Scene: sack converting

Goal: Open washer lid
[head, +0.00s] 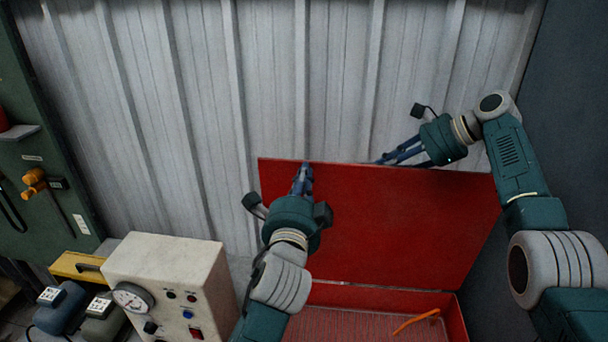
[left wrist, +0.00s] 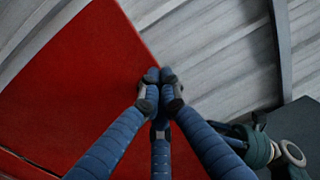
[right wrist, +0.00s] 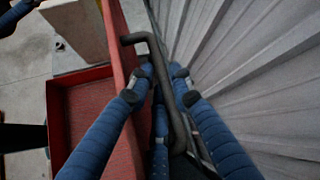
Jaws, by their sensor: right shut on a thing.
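The red washer lid (head: 390,215) stands raised, its inner face toward me, above the open red washer basin (head: 455,320). The lid also fills the left side of the left wrist view (left wrist: 75,85). My right gripper (head: 380,160) reaches over the lid's top edge and is shut on the dark bar handle (right wrist: 178,125) on the lid's outer side. My left gripper (head: 304,170) is in front of the lid near its top left. Its fingertips are together by the lid's edge in the left wrist view (left wrist: 160,76); I cannot tell whether they touch it.
An orange hose-like piece (head: 415,320) lies in the basin. A pale control box (head: 165,275) with a gauge stands left of the washer. A corrugated metal wall (head: 210,110) is close behind the lid. A dark wall or panel (head: 570,130) borders the right side.

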